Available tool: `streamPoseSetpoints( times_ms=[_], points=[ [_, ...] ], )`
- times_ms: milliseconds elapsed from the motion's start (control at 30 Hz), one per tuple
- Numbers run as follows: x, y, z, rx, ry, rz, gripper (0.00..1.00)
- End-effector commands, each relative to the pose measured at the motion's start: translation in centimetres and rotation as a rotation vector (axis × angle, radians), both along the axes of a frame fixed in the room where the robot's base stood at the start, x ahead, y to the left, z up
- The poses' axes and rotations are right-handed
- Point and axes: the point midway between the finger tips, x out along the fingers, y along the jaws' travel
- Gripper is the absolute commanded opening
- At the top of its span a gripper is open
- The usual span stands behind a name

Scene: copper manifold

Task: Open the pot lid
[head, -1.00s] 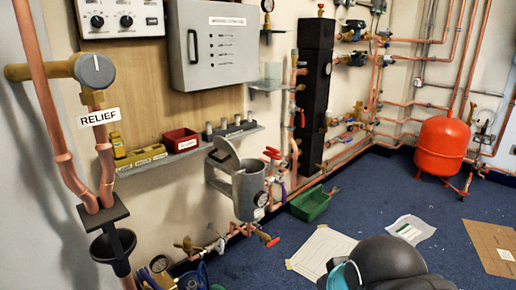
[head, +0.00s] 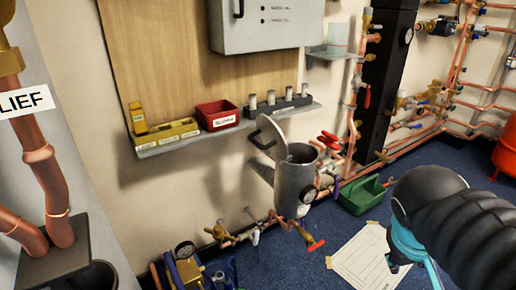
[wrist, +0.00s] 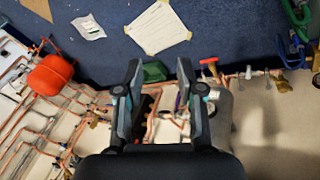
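The grey pot (head: 293,187) is fixed by the wall below the shelf. Its round lid (head: 271,134) stands tilted up at the pot's left rim, with a dark handle on its left side, so the lid is raised off the mouth. My gripper (wrist: 159,68) is open and empty in the wrist view, its two fingers well apart. In the head view my arm is at the lower right, to the right of the pot and apart from it. In the wrist view the grey pot (wrist: 221,118) is partly hidden behind the right finger.
A shelf (head: 226,129) above the pot holds a red bin (head: 217,115) and yellow boxes. Red-handled valves and copper pipes surround the pot. A green tray (head: 362,195) and a paper sheet (head: 362,258) lie on the blue floor. The relief pipe (head: 42,185) stands at the left.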

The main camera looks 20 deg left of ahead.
Motion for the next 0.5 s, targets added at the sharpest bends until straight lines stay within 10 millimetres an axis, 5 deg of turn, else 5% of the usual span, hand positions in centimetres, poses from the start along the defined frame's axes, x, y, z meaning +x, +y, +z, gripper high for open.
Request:
streamPoseSetpoints(
  times_ms=[267,367,500],
  points=[
    [8.7,6.5,-0.3,-0.461,-0.032,0.251,0.38],
    [11.4,10.9,0.3,-0.617,-0.109,0.331,0.38],
    [14.0,19.2,1.2,-0.813,-0.271,0.437,0.38]
  ],
)
